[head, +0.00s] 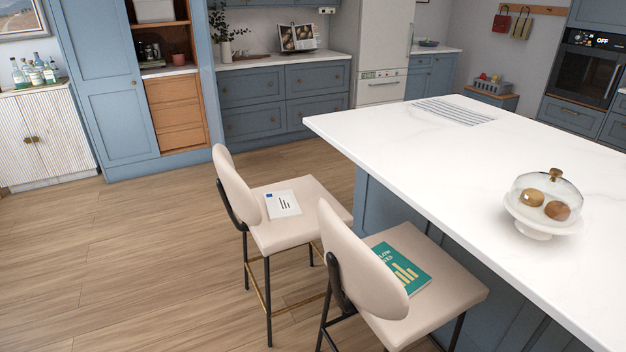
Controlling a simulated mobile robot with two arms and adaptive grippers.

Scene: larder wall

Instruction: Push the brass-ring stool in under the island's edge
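Two cream stools with black legs stand at the left side of the white-topped island (420,150). The farther stool (316,199) shows a brass-coloured foot rail (257,290) between its legs. A white booklet (284,204) lies on its seat. Its backrest faces left, away from the island, and its seat's right edge comes close to the island's side. The nearer stool (452,288) has a green book (402,268) on its seat. Its lower legs are cut off by the frame, so I cannot tell its foot rail. Neither of my grippers is in view.
Open wooden floor (130,255) lies left of the stools. The two stools stand close together. On the island are a glass-domed cake stand (536,228) and a striped cloth (452,111). Blue cabinets (255,103) line the back wall.

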